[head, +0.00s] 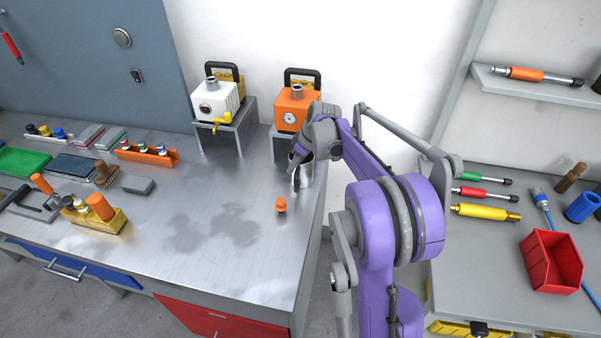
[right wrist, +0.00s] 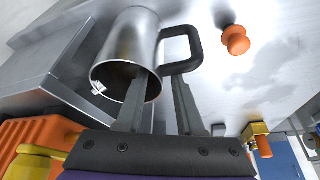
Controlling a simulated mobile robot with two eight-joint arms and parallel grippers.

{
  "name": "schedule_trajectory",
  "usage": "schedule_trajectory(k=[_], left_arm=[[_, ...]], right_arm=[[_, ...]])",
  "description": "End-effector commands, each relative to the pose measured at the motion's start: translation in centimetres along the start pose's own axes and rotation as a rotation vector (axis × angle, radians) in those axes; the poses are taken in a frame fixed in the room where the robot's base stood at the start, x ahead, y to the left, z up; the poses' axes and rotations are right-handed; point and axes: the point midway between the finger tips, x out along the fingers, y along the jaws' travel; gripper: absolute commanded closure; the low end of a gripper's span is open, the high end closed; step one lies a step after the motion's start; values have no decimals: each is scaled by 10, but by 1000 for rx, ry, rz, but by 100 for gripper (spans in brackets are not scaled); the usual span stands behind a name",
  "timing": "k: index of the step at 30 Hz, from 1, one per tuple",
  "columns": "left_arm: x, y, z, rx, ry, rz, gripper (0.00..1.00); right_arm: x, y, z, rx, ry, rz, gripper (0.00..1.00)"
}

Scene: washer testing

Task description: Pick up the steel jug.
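The steel jug (head: 303,177) is at the right part of the metal bench, in front of the orange pump, partly hidden by my right gripper. In the right wrist view the jug (right wrist: 133,40) shows its open mouth and a black handle (right wrist: 190,40). My right gripper (right wrist: 159,77) is at the jug's rim with its fingers apart. One finger reaches into the mouth; the other is outside the wall, by the handle. Whether either finger touches the wall is unclear. My left gripper is not in view.
A small orange knob (head: 281,205) is on the bench near the jug. The orange pump (head: 292,105) and white pump (head: 217,108) stand on grey stands behind. A brass block (head: 95,218) is at left. The bench middle is clear. A side table with a red bin (head: 552,262) is right.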

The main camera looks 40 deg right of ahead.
Motion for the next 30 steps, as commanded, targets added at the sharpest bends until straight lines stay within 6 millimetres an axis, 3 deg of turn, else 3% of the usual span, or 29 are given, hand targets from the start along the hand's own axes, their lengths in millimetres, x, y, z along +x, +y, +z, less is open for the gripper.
schedule_trajectory(k=[1, 6, 30], left_arm=[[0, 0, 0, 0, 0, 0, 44], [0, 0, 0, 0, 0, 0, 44], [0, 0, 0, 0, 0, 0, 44]], right_arm=[[0, 0, 0, 0, 0, 0, 74], [0, 0, 0, 0, 0, 0, 100], [0, 0, 0, 0, 0, 0, 100]])
